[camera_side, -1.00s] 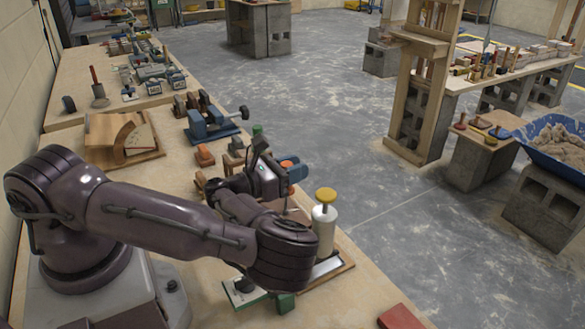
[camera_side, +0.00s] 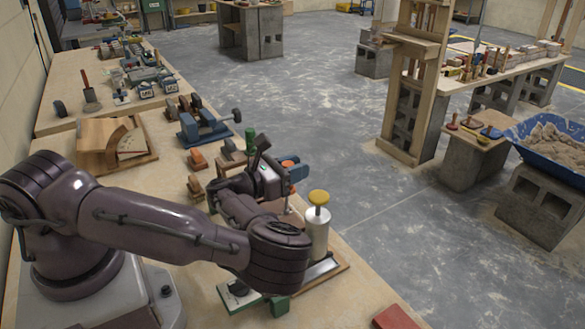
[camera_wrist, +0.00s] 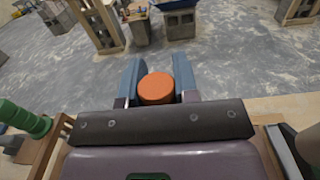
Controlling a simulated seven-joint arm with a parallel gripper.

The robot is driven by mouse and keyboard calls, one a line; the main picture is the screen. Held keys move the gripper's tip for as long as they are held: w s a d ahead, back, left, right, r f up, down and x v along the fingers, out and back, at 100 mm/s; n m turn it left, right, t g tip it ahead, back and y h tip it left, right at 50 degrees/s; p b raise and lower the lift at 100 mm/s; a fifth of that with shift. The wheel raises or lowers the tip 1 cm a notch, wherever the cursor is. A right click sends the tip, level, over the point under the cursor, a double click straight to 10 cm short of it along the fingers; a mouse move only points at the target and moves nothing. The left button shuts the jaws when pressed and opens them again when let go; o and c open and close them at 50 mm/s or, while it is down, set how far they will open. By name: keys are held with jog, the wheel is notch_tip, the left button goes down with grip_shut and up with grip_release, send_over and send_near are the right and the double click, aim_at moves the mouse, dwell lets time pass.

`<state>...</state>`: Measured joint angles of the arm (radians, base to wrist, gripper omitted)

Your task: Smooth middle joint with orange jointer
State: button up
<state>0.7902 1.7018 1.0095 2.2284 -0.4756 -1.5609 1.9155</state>
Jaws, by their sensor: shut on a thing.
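My gripper (camera_wrist: 157,84) has blue fingers that are shut on the orange jointer (camera_wrist: 156,89), whose rounded orange end shows between them in the wrist view. In the side view my gripper (camera_side: 297,171) is over the bench beside the white bottle with the yellow cap, and only a small bit of orange (camera_side: 288,162) shows at the fingers. The jointer's working end is hidden. A brown surface shows partly below the gripper in the side view. The middle joint cannot be made out in either view, so contact cannot be told.
The white yellow-capped bottle (camera_side: 317,232) stands close to my wrist on the right. A blue vise (camera_side: 205,125) and small wooden blocks (camera_side: 197,160) lie behind on the bench. A red block (camera_side: 396,318) is at the front edge. Open floor lies to the right.

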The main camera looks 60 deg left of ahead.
jog(key=shift+w+f, duration=0.1)
jog(key=shift+w, duration=0.35)
notch_tip(320, 180, up, 7)
dwell(0.6)
dwell(0.5)
jog(key=d+r, duration=0.2)
jog(key=d, duration=0.6)
jog(key=shift+d+r, duration=0.25)
jog(key=shift+r, duration=0.15)
jog(key=shift+a, duration=0.15)
